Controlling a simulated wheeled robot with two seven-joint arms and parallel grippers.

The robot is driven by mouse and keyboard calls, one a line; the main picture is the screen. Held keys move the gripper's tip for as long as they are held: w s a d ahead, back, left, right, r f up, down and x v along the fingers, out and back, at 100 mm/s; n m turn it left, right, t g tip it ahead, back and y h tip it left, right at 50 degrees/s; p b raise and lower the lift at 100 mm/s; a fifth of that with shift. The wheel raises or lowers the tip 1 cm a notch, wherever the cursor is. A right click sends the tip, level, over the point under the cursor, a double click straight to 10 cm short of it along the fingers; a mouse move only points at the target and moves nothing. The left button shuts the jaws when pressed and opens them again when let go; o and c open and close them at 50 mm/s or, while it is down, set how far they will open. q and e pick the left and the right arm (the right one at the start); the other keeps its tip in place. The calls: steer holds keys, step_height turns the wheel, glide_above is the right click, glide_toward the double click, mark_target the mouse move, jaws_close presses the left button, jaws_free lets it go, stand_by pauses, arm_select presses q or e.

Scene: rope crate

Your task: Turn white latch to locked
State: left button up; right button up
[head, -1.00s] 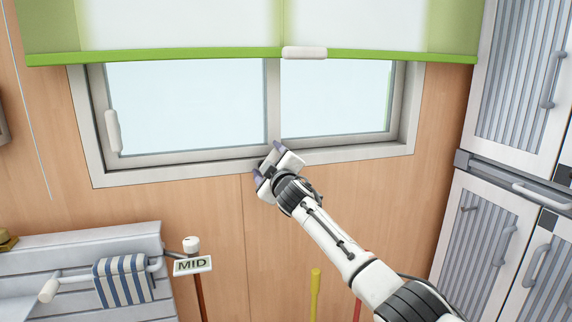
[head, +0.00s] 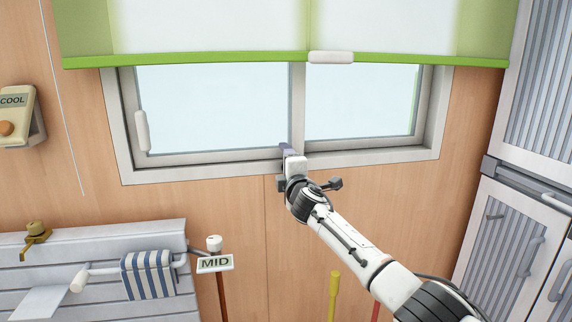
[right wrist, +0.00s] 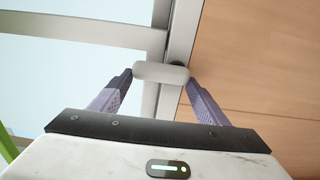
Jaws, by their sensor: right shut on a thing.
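The white latch (right wrist: 161,72) is a short rounded bar on the window frame, seen in the right wrist view. It lies crosswise between my two finger pads, one at each end. My right gripper (right wrist: 160,85) is shut on it. In the head view my right gripper (head: 286,153) is at the bottom of the window's middle post, and the hand hides the latch there. My left gripper is not in view.
The sliding window (head: 215,105) has a white handle (head: 142,131) at its left side. A green-edged blind (head: 200,60) hangs above. A MID sign (head: 215,263), a striped towel (head: 148,274) and a yellow pole (head: 333,295) are below. Slatted cabinets (head: 500,235) stand right.

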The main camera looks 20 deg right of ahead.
stand_by(0.5)
steer(key=o, duration=1.7)
steer(key=shift+o, duration=0.2)
steer(key=shift+s, duration=0.1)
steer(key=s+p, duration=0.2)
steer(key=s, duration=0.8)
steer(key=shift+a, duration=0.35)
